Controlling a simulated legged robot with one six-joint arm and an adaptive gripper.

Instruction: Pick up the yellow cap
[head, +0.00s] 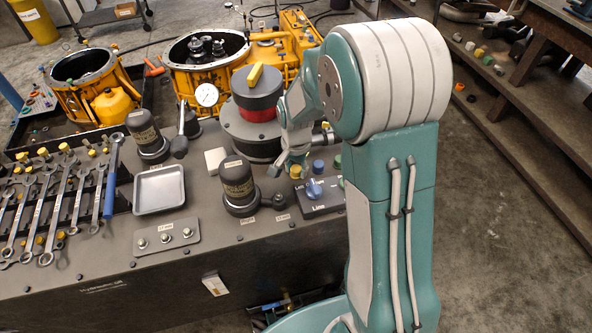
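Several small yellow pieces are in view, and I cannot tell which one is the task's cap. One yellow cap (296,171) sits by the control box (322,199), beside a blue one (318,166). More small yellow caps (64,148) lie among the wrenches at the left. The end of my arm, with my gripper (284,166), is low over the bench between the cylinder and the control box. My upper arm partly blocks that area, and the fingers cannot be made out.
Shelves with small parts (540,130) are at the right.

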